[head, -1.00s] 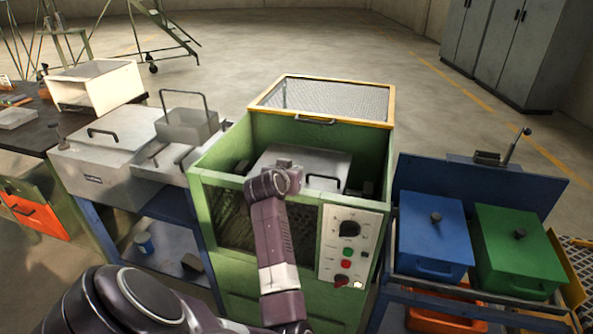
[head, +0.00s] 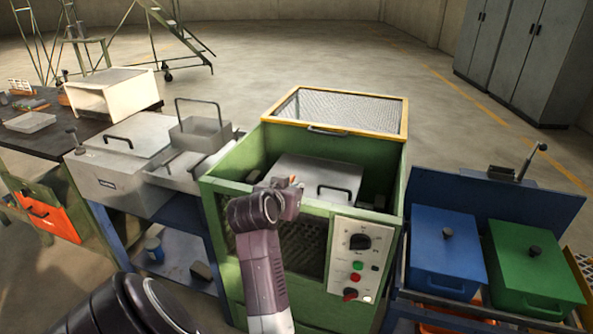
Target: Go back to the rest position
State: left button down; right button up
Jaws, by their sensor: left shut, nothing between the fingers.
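My left arm rises from the bottom left, and its wrist is in front of the green furnace (head: 222,190). My left gripper (head: 293,184) is small and partly hidden behind the wrist, at the furnace's front upper edge. It is shut and holds nothing. Inside the furnace's open top is a grey lid with a black handle (head: 318,172). The mesh cover with a yellow frame (head: 405,118) stands raised at the back. My right gripper is not in view.
A control panel (head: 340,265) with a black knob and buttons is on the furnace front. Blue (head: 440,262) and green (head: 530,275) lidded boxes stand to the right. A grey lidded bath (head: 110,183) and a wire-handled basket (head: 200,133) are to the left. Open floor lies behind.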

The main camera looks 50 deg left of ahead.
pick_arm(q)
jog(key=shift+s+d+r, duration=0.15)
jog(key=shift+s, duration=0.1)
